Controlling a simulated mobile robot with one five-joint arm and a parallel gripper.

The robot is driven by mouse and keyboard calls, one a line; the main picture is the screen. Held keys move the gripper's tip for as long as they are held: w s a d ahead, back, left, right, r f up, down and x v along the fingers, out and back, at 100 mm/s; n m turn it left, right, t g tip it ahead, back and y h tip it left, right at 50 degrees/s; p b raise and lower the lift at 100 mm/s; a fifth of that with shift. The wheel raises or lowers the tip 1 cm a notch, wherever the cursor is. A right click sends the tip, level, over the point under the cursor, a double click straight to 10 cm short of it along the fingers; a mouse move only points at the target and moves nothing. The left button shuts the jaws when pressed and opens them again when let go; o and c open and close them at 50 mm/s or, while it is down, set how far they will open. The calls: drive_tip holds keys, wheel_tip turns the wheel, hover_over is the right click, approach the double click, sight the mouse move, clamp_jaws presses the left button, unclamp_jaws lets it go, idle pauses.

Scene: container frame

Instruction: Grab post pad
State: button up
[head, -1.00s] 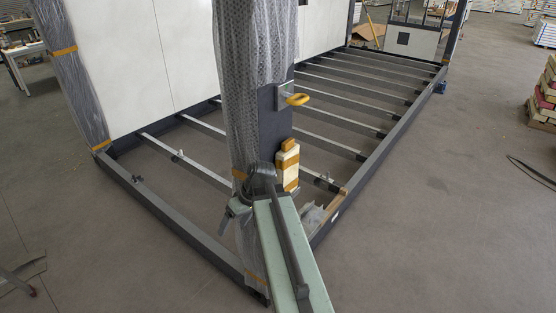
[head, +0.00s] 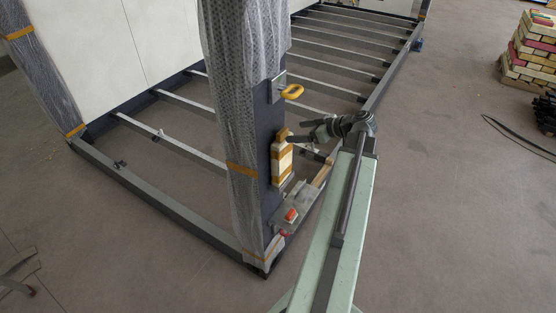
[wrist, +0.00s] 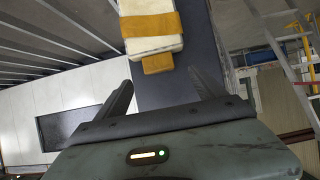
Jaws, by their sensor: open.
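The post pad (head: 282,163) is a cream block with orange-brown bands, upright against the dark post (head: 262,130) that is partly wrapped in bubble film. My gripper (head: 291,139) is to the right of the post, near the pad's upper end. In the wrist view the pad (wrist: 150,32) is at the top, beyond the fingertips, and its far end is cut off by the picture edge. My gripper (wrist: 164,84) is open with nothing between its two dark fingers. The head view does not show clearly whether a fingertip touches the pad.
A yellow ring (head: 292,92) sticks out from the post above the pad. A clear bag with a red item (head: 291,215) lies at the post's foot. The steel floor frame (head: 165,205) has several crossbars.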

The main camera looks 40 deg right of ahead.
sight(285, 133)
drive_tip(key=shift+x, duration=0.9)
drive_tip(key=b+x, duration=0.3)
drive_tip(key=x, duration=0.1)
drive_tip(key=shift+w+d+f, duration=0.1)
drive_tip(key=shift+w+f, duration=0.2)
drive_tip(key=shift+f, duration=0.05)
drive_tip(key=shift+w+f, duration=0.1)
drive_tip(key=shift+w, duration=0.2)
drive_tip(key=shift+s, duration=0.1)
clamp_jaws()
